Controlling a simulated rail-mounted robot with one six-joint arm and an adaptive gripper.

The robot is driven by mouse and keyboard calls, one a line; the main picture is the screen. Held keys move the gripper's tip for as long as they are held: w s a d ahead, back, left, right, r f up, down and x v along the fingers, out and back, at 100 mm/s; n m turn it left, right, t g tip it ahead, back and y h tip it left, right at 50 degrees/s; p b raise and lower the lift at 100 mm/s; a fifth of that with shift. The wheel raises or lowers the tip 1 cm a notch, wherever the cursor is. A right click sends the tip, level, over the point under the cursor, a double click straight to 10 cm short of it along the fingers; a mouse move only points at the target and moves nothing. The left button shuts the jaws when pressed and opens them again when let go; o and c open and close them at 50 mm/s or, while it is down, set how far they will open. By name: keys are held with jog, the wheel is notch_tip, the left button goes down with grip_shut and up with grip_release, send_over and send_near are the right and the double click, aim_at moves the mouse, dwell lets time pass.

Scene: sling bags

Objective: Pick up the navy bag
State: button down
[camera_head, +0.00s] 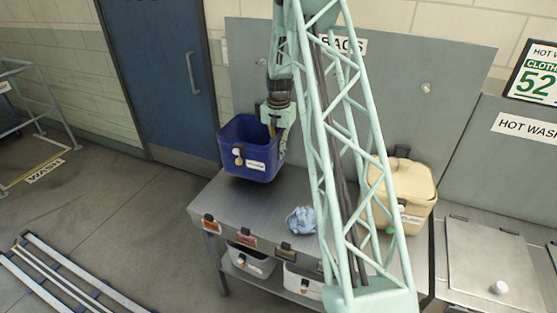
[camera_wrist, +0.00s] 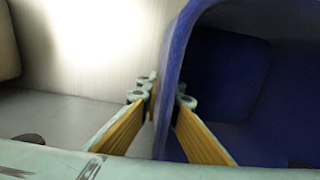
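The navy bag (camera_head: 236,163) is an open-topped, box-like bag with a white label and small round tags on its front. It is at the back left end of the grey table (camera_head: 215,205); I cannot tell whether its base touches the tabletop. My gripper (camera_head: 275,122) is at the bag's right rim, pointing down. In the wrist view, the yellow-padded fingers of my gripper (camera_wrist: 166,98) are closed about the wall of the navy bag (camera_wrist: 177,60), one finger outside and one inside. The bag's dark inside shows at the right of that view.
A tan bag (camera_head: 408,180) stands at the table's right end. A crumpled blue cloth (camera_head: 301,220) lies on the tabletop, partly beside my arm's lattice. Bins (camera_head: 250,262) sit on the shelf below. A grey back panel (camera_head: 250,60) and a blue door (camera_head: 160,75) are behind.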

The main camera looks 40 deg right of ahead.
jog(key=s+a+r+b, duration=0.1)
jog(key=s+a, duration=0.3)
jog(key=a, duration=0.4)
jog(key=s+a+r+b, duration=0.1)
jog(key=s+a, duration=0.3)
jog(key=a, duration=0.5)
jog(key=shift+s+a, duration=0.3)
dwell(1.2)
